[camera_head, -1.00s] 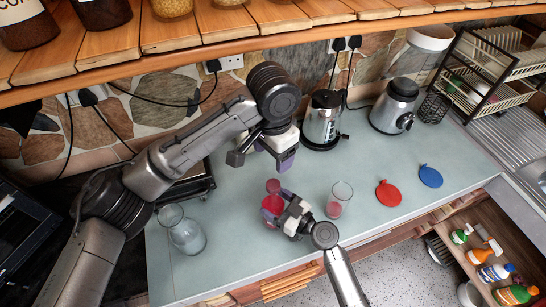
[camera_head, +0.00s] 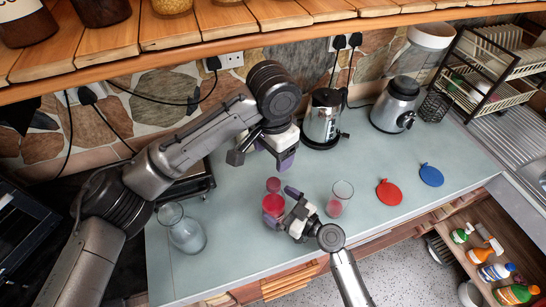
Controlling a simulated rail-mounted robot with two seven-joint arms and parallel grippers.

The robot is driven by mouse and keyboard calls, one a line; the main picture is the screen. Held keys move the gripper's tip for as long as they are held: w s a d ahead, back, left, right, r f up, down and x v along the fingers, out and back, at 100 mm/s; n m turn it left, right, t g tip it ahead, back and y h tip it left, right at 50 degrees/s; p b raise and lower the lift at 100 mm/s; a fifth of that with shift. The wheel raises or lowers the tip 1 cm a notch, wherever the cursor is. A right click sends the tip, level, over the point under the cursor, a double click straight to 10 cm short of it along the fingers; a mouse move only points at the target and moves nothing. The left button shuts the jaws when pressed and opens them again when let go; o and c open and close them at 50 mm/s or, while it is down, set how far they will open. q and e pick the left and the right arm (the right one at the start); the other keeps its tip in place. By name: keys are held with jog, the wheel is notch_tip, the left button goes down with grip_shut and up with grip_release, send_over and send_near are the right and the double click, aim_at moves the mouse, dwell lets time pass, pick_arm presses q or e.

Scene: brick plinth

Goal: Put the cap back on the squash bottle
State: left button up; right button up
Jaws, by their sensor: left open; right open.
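The squash bottle (camera_head: 273,205), pinkish red, stands on the counter left of centre. A round red cap (camera_head: 273,185) shows at its top end; it looks to be on the neck, but I cannot tell whether it is fully seated. My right gripper (camera_head: 281,207) is open at the bottle's right side, with its purple fingers spread on either side of the body. Whether they touch it is unclear. My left gripper (camera_head: 281,160) is open and empty above the cap, pointing down, apart from it.
A glass with pink drink (camera_head: 341,198) stands right of the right gripper. A glass carafe (camera_head: 184,232) is at the left. A kettle (camera_head: 322,120) and a blender base (camera_head: 396,105) stand at the back. Red (camera_head: 389,192) and blue (camera_head: 431,175) flat items lie on the right.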

pick_arm(q)
notch_tip(320, 180, down, 4)
jog(key=b, duration=0.3)
jog(key=shift+r, duration=0.25)
jog(key=shift+f, duration=0.15)
pick_arm(e)
jog(key=v, duration=1.2)
pick_arm(q)
jog(key=shift+s, duration=0.1)
pick_arm(e)
jog(key=shift+s, duration=0.1)
